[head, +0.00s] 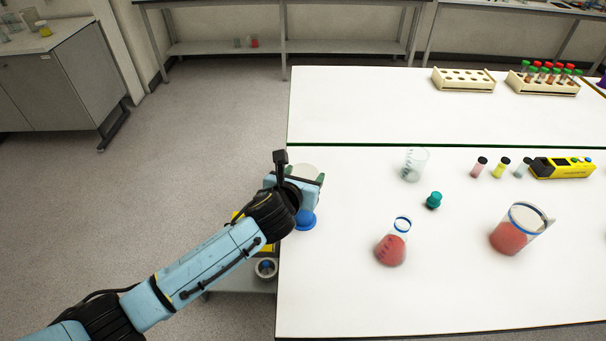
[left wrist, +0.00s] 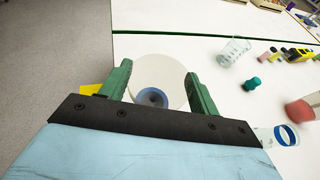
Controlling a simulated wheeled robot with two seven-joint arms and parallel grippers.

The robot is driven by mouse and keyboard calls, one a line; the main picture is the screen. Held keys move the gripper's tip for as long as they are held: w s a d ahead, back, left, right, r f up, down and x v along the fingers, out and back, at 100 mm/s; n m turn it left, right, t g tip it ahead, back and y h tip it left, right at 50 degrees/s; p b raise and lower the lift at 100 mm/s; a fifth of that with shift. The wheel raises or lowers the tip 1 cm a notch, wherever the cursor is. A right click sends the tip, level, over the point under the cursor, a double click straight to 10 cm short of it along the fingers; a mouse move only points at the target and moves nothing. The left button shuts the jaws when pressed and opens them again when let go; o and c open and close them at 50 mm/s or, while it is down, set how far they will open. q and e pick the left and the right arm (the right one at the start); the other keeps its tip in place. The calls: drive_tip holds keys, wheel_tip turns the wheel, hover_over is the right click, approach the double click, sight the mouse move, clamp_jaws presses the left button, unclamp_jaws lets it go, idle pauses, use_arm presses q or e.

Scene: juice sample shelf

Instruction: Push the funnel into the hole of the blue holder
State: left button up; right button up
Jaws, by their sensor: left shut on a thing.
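The white funnel (left wrist: 158,72) sits between the green fingers of my left gripper (left wrist: 159,70), which is shut on it. In the head view the funnel's pale rim (head: 304,169) shows just past my left gripper (head: 304,175), near the table's left edge. The blue holder (head: 305,221) shows partly beneath the gripper in the head view; the gripper and wrist hide the rest. In the left wrist view, a blue ring with a dark centre (left wrist: 152,97) shows within the funnel's outline. I cannot tell how deep the funnel's stem sits. My right gripper is not in view.
On the white table (head: 340,290), a clear beaker (head: 414,165), a teal-capped item (head: 434,200), a red flask (head: 392,246) and a red beaker (head: 513,232) stand to the right. Tube racks (head: 463,80) are at the back. A yellow device (head: 562,168) lies at the right.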

use_arm(q)
drive_tip(key=shift+f+b, duration=0.45)
drive_tip(key=shift+f, duration=0.5)
drive_tip(key=o, duration=1)
drive_tip(key=shift+o, duration=0.2)
drive_tip(key=shift+s, duration=0.1)
drive_tip(key=v, duration=1.3)
drive_tip(key=shift+s+p, duration=0.15)
drive_tip(key=shift+p, duration=0.25)
